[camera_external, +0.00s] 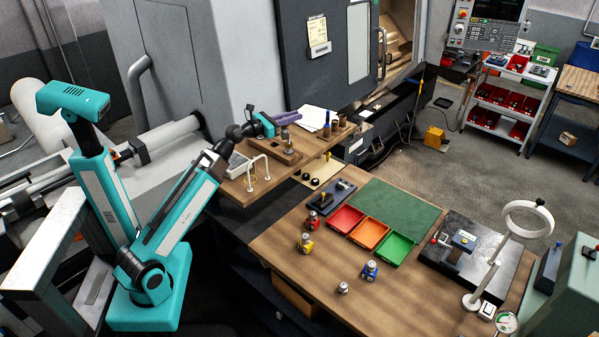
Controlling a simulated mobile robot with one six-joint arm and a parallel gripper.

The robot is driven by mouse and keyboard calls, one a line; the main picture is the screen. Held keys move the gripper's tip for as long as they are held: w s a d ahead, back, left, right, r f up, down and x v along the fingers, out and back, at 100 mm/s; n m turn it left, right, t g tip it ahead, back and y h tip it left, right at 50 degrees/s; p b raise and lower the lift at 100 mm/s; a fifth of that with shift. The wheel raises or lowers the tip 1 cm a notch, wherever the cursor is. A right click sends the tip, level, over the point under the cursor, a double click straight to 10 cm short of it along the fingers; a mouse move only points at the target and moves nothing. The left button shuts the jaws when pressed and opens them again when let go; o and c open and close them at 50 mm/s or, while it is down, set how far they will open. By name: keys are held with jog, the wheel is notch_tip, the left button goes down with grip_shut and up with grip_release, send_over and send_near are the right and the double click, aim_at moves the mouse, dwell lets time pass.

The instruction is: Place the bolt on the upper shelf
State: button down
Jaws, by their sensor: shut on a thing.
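The lower table (290,260) holds red, orange and green trays (395,250), small coloured parts (369,270), a green mat (395,207) and a ring lamp (528,203).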

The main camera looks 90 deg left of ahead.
jog(key=s+a+n+g+y+b, duration=0.25)
jog(key=s+a, duration=0.45)
jog(key=s, duration=0.5)
jog(key=s+a+n+g+y+b, duration=0.2)
jog(key=s+a+n+g+y, duration=0.15)
jog(key=s+a, duration=0.6)
jog(key=s+r+n+g+y+b, duration=0.1)
jog(key=s+n+g, duration=0.1)
jog(key=s, duration=1.1)
jog(key=s+a+n+g+y+b, duration=0.1)
jog(key=s+g, duration=0.3)
jog(key=s, duration=0.9)
jog(key=shift+a+r+n+g+y+b, duration=0.3)
jog(key=shift+r+n+y+b, duration=0.15)
jog(key=shift+n+y, duration=0.25)
